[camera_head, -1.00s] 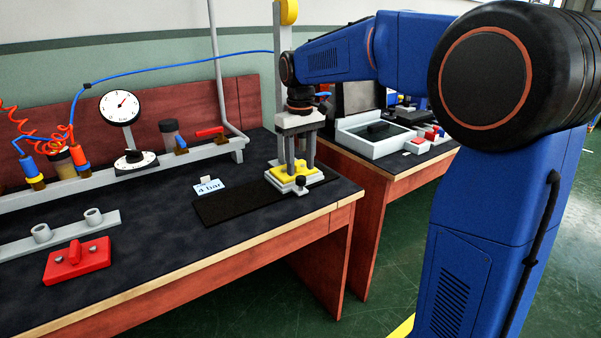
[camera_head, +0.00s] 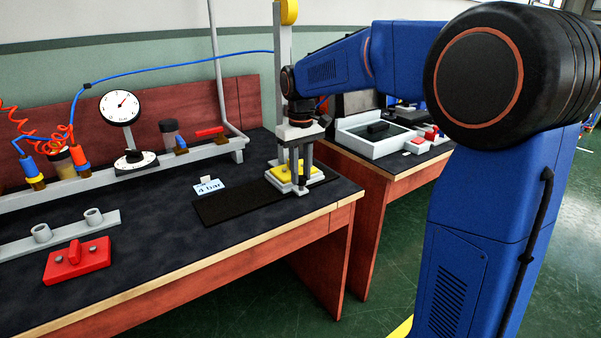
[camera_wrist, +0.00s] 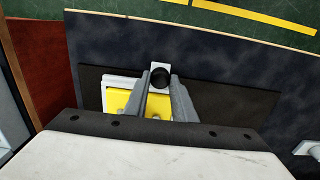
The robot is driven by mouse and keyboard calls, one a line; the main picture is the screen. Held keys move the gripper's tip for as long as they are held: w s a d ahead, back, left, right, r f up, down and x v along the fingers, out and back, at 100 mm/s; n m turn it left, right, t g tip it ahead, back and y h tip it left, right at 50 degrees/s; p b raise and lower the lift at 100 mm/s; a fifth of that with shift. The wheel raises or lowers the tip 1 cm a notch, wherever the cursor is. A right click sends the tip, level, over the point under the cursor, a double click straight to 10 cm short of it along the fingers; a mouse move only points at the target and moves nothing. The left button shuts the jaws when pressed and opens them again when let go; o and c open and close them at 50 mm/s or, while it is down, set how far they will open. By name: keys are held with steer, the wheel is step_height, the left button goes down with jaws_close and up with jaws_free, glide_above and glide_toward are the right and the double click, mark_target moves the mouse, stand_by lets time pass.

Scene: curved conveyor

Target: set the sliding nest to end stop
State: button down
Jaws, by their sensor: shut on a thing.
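The sliding nest (camera_head: 281,174), a light grey plate with a yellow top, sits at the right end of a flat dark track (camera_head: 230,207) on the bench. In the wrist view the nest (camera_wrist: 119,99) shows its yellow face, partly covered by my gripper. A round black knob (camera_wrist: 161,77) stands on a pale tab at the nest's edge. My gripper (camera_head: 301,180) points down over the nest and is shut on the knob; its fingers (camera_wrist: 163,88) flank the knob in the wrist view. I cannot pick out an end stop.
A "4 bar" card (camera_head: 209,187) stands behind the track. A red block (camera_head: 77,262) lies at the front left. A gauge (camera_head: 120,108) and a grey rail (camera_head: 105,178) run along the back. The track left of the nest is clear.

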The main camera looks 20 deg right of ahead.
steer(key=d, duration=0.2)
steer(key=w+d, duration=0.1)
steer(key=d, duration=0.1)
steer(key=w+d, duration=0.1)
steer(key=d, duration=0.1)
steer(key=shift+w+d, duration=0.15)
steer(key=shift+d, duration=0.25)
steer(key=c, duration=1.5)
jaws_free()
steer(key=shift+d, duration=0.2)
steer(key=shift+o, duration=0.2)
step_height(320, 180, up, 18)
steer(key=shift+f, duration=0.25)
